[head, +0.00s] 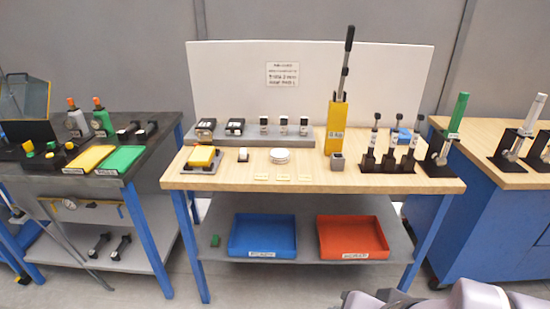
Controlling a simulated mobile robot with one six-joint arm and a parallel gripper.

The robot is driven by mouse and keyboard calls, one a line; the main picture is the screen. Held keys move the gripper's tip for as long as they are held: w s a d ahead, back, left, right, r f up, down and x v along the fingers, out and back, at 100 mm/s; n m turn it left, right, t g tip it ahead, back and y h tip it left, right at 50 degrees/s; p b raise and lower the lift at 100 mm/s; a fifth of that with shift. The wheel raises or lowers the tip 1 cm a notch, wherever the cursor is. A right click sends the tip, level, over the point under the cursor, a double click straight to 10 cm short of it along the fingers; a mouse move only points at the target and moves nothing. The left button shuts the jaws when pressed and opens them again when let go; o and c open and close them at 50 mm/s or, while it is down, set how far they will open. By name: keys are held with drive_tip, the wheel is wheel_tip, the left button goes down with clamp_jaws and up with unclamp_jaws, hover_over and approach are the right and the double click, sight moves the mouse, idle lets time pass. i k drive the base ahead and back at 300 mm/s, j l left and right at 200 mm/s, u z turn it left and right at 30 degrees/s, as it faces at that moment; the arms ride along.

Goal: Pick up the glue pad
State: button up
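No label that I can read marks the glue pad. On the wooden table (330,184), a yellow block (201,156) sits in a grey holder at the left. To its right are a small pale-topped block (243,154) and a round white disc or stack of discs (280,156). I cannot tell which of these is the glue pad. Only grey-purple parts of my own arm show at the bottom right edge, well in front of the table. My gripper cannot be made out in this view.
A tall yellow lever press (337,122) stands behind a small grey block. Black stands with tools line the table's right side. A grey riser (252,139) holds small devices at the back. Blue (262,252) and red (352,252) trays sit below. The table's front middle is mostly clear.

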sight(243, 156)
drive_tip(key=i+j+z, duration=0.1)
drive_tip(key=i+j, duration=0.45)
drive_tip(key=i+j+z, duration=0.15)
drive_tip(key=i+j, duration=0.15)
drive_tip(key=j, duration=0.15)
drive_tip(key=i+j+z, duration=0.1)
drive_tip(key=i+j, duration=0.15)
drive_tip(key=i+j+z, duration=0.1)
drive_tip(key=j, duration=0.4)
drive_tip(key=i+j, duration=0.35)
drive_tip(key=i+j+z, duration=0.15)
drive_tip(key=j, duration=0.3)
drive_tip(key=i, duration=0.1)
